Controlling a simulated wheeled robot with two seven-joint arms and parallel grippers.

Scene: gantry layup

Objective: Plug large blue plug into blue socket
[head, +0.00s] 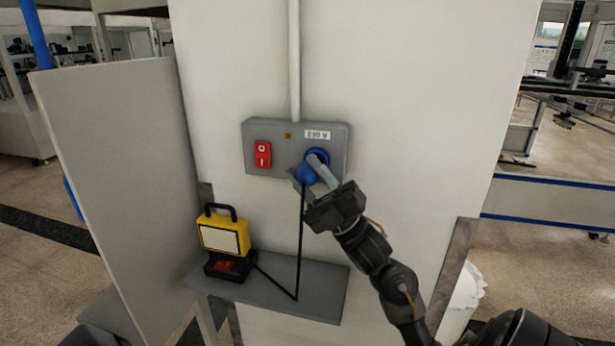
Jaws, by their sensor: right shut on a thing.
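The large blue plug (306,175) is at the lower front of the blue socket (322,156) on a grey wall box (284,166). My right gripper (314,177) is shut on the plug, its fingers reaching up from the lower right. The plug overlaps the socket in view; I cannot tell whether it is seated in it. The fingers hide part of both. A black cable (301,240) hangs from the plug to a shelf. My left gripper is not in view.
The box has a red switch (263,154) and a small label (318,134). A yellow work lamp (223,236) stands on the grey shelf (310,295) below. A grey panel (120,170) stands at the left. Open floor lies to the right.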

